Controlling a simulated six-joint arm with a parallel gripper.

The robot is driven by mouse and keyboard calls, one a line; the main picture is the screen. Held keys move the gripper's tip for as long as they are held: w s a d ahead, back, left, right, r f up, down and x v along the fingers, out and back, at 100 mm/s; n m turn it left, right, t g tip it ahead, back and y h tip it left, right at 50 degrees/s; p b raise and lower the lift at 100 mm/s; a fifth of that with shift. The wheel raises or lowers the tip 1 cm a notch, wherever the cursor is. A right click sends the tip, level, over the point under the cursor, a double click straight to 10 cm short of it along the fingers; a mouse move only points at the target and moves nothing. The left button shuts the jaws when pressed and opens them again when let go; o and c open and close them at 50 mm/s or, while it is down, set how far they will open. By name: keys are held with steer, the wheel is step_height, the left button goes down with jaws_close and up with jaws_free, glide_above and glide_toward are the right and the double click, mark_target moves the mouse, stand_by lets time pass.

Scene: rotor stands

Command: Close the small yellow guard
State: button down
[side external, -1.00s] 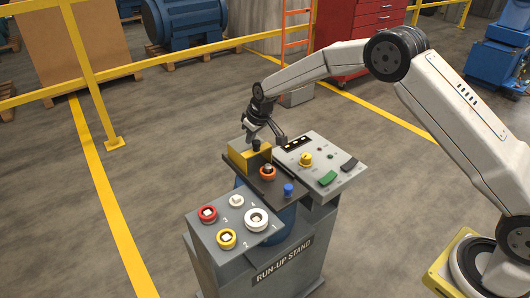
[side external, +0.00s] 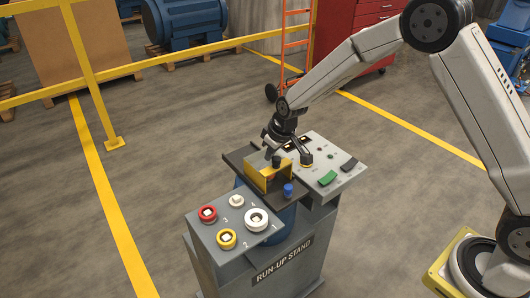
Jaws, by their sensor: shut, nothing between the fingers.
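The small yellow guard (side external: 257,177) is on the dark plate (side external: 237,161) of the run-up stand. It stands over the place of the orange-ringed button, of which only a little orange shows. A short black cylindrical piece (side external: 277,162) is at the guard's upper edge. My gripper (side external: 288,157) is just above and behind the guard, shut and empty, pointing down. I cannot tell whether it touches the guard, or whether the guard is fully down.
A blue knob (side external: 289,190) stands close to the guard's right. The rear panel has a green rocker (side external: 327,179) and a dark rocker (side external: 349,165); my gripper partly covers its yellow knob. The front panel carries red (side external: 207,215), yellow (side external: 227,239) and white (side external: 257,220) buttons.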

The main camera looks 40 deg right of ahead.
mark_target(254, 158)
steer(key=shift+s+f, duration=0.1)
steer(key=shift+s, duration=0.2)
steer(key=shift+w, duration=0.1)
steer(key=shift+w+a+r, duration=0.1)
steer(key=shift+w+a, duration=0.1)
steer(key=shift+w, duration=0.5)
steer(key=shift+w+a+r, duration=0.1)
steer(key=shift+w+a, duration=0.1)
steer(key=shift+w, duration=0.5)
steer(key=shift+w+a, duration=0.2)
steer(key=shift+w, duration=0.5)
steer(key=v, duration=1)
steer(key=shift+s, duration=0.15)
steer(key=s+d+f+m, duration=0.1)
steer(key=s+d+f, duration=0.1)
steer(key=s, duration=1)
steer(key=s+d+f+m+g+h, duration=0.1)
steer(key=s+d, duration=0.3)
steer(key=s, duration=0.9)
steer(key=shift+s+f+m, duration=0.3)
steer(key=shift+f+m, duration=0.1)
steer(key=shift+m, duration=0.1)
